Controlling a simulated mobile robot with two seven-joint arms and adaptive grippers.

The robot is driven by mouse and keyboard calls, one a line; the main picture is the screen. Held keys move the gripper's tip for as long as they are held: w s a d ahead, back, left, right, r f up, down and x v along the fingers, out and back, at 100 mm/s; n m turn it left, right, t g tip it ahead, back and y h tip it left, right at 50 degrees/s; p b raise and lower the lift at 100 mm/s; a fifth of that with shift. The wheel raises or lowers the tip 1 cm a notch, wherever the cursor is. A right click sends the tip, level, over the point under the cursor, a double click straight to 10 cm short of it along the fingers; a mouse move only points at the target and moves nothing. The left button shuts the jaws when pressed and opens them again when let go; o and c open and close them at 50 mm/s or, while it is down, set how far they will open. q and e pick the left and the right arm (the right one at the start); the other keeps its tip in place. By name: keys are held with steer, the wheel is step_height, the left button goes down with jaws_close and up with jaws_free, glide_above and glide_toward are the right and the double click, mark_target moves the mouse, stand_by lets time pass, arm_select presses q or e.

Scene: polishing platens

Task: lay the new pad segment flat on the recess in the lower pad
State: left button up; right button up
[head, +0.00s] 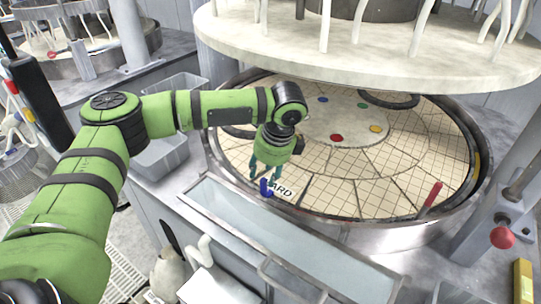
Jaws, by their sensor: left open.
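The lower pad (345,158) is a cream disc of gridded, wedge-shaped segments inside a metal rim. I cannot single out the recess or the new pad segment among the wedges. My left gripper (266,174) points down over the front-left edge of the pad. Its teal fingers are apart, with nothing visibly held between them. My left forearm and wrist hide part of the pad's left side. My right gripper is not in view.
A thick upper platen (370,60) overhangs the pad's back. A red-handled tool (431,195) lies at the right rim. A long shallow trough (290,240) runs along the front. Grey bins (160,158) stand left. A red knob (502,238) and yellow block (522,282) are at right.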

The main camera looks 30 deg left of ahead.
arm_select(q)
steer(key=b+v, duration=0.4)
steer(key=v, duration=0.7)
steer(key=shift+r, duration=0.15)
steer(key=shift+s+d, duration=0.15)
